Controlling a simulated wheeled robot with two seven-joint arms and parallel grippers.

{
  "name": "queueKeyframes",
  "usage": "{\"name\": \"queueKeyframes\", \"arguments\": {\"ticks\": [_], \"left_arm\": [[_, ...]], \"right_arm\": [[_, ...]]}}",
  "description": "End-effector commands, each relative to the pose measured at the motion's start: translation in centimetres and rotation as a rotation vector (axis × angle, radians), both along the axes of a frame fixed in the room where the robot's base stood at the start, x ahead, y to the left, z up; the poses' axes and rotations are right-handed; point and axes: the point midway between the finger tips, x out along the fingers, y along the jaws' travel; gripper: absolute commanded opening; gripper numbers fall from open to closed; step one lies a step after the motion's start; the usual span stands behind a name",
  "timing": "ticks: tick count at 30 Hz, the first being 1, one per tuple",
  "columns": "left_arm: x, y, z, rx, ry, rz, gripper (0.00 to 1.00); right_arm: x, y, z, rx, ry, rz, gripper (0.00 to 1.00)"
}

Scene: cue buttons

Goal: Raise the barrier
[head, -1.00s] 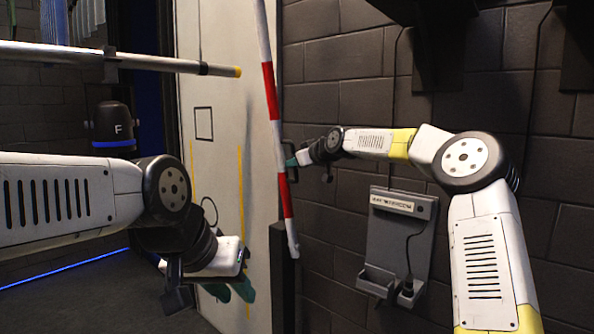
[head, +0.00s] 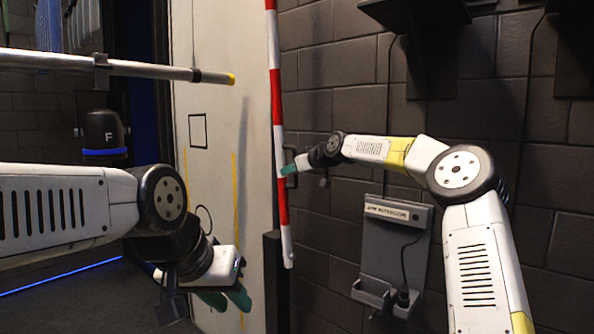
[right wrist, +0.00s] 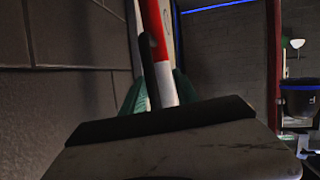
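The barrier pole (head: 277,105), banded red and white, stands almost upright in front of the pale panel's right edge. Its lower end hangs beside a dark post (head: 272,275). My right gripper (head: 289,169) is at the pole's middle, its green fingertips meeting it in the head view. In the right wrist view the pole (right wrist: 152,20) rises between the green fingers (right wrist: 160,90), beside a dark bar. Whether they grip it is not clear. My left gripper (head: 225,299) is low by the panel, its fingers apart and empty.
A grey holder (head: 395,245) with a label and cable is on the brick wall below my right arm. A horizontal pole (head: 150,68) with a yellow tip crosses the upper left. A dark canister marked F (head: 103,130) is behind it.

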Motion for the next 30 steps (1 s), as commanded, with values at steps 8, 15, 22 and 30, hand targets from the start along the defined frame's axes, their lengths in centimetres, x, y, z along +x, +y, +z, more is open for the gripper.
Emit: {"name": "queueKeyframes", "arguments": {"ticks": [8, 15, 22, 30], "left_arm": [[0.0, 0.0, 0.0, 0.000, 0.000, 0.000, 0.30], [0.0, 0.0, 0.0, 0.000, 0.000, 0.000, 0.30], [0.0, 0.0, 0.0, 0.000, 0.000, 0.000, 0.30], [0.0, 0.0, 0.0, 0.000, 0.000, 0.000, 0.30]], "right_arm": [[0.0, 0.0, 0.1, 0.001, -0.002, -0.001, 0.36], [-1.9, -1.8, 1.1, -0.001, -0.003, -0.003, 0.36], [-4.4, -4.1, 2.4, 0.000, -0.002, -0.004, 0.36], [-5.5, -4.9, 2.8, 0.000, -0.001, -0.002, 0.36]]}}
